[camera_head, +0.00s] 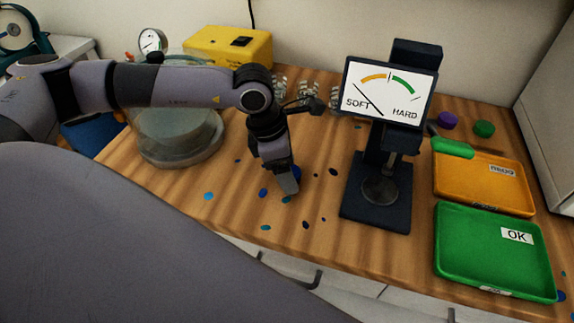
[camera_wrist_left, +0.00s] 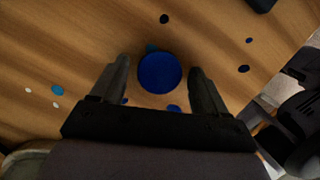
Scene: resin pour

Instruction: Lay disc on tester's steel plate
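A round blue disc (camera_wrist_left: 160,73) lies on the wooden table in the left wrist view, between and slightly beyond my left fingertips. A gap shows on both sides of it. In the head view only a blue edge of it (camera_head: 297,173) shows behind my left gripper (camera_head: 288,184), which points down at the table. The gripper (camera_wrist_left: 160,82) is open and empty. The hardness tester (camera_head: 389,140) stands to the right, its dial between SOFT and HARD. Its round steel plate (camera_head: 380,190) sits bare on the dark base. My right gripper is not in view.
An orange tray (camera_head: 484,190) and a green OK tray (camera_head: 494,250) lie right of the tester. A clear chamber (camera_head: 178,135) and yellow box (camera_head: 228,47) are at left. Small paint spots mark the table between.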

